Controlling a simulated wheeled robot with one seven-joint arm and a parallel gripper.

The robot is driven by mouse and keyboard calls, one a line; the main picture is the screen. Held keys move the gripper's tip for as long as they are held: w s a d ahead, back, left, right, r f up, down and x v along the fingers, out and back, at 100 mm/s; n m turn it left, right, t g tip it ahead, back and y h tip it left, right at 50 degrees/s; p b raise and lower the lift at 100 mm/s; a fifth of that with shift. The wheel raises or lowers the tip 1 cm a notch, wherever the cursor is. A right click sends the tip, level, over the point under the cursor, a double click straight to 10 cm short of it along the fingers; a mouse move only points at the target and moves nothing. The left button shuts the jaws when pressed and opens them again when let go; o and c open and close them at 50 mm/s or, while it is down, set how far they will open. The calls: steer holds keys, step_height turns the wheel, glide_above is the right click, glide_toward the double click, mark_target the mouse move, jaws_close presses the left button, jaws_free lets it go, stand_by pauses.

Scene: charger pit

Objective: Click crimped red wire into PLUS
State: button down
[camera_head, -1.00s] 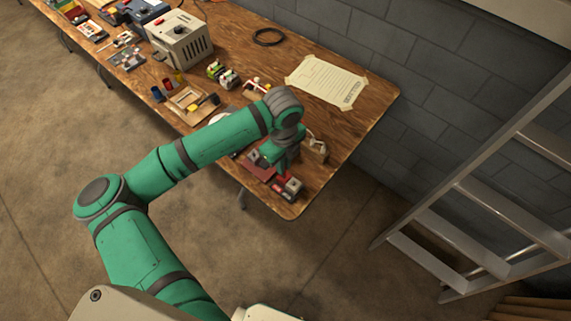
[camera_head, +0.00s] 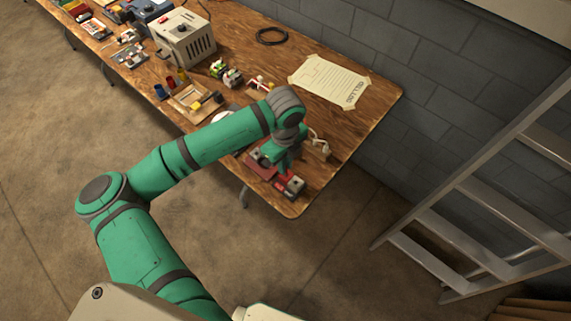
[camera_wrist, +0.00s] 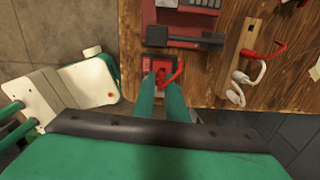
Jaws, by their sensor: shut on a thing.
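My gripper (camera_wrist: 168,84) is shut on a red wire (camera_wrist: 174,74), which shows as a small loop at the fingertips in the wrist view. The fingertips are over the near side of a small red block with a grey top (camera_wrist: 157,60). My fingers hide part of the block and the wire's end, so I cannot tell whether it is inside an opening. No PLUS lettering is legible. In the head view my gripper (camera_head: 283,168) is low over the table's near right end, beside the same red block (camera_head: 290,187).
A red tool with a dark bar (camera_wrist: 185,38) lies just beyond the block. A wooden holder (camera_wrist: 240,58) with red and white wires stands to the right. The wooden table's (camera_head: 335,145) edge is close by. A taped paper sheet (camera_head: 330,78) lies farther back.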

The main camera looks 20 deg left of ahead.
steer(key=shift+w+d+f, duration=0.1)
steer(key=shift+w+f, duration=0.05)
steer(key=shift+f, duration=0.05)
steer(key=shift+d, duration=0.15)
steer(key=shift+s+a, duration=0.25)
steer(key=shift+a, duration=0.15)
steer(key=shift+d+f, duration=0.15)
stand_by(0.6)
steer(key=shift+w, duration=0.25)
steer(key=shift+d+f, duration=0.1)
steer(key=shift+d, duration=0.15)
steer(key=shift+s+a, duration=0.3)
steer(key=shift+a, duration=0.15)
steer(key=shift+d+f, duration=0.25)
stand_by(0.6)
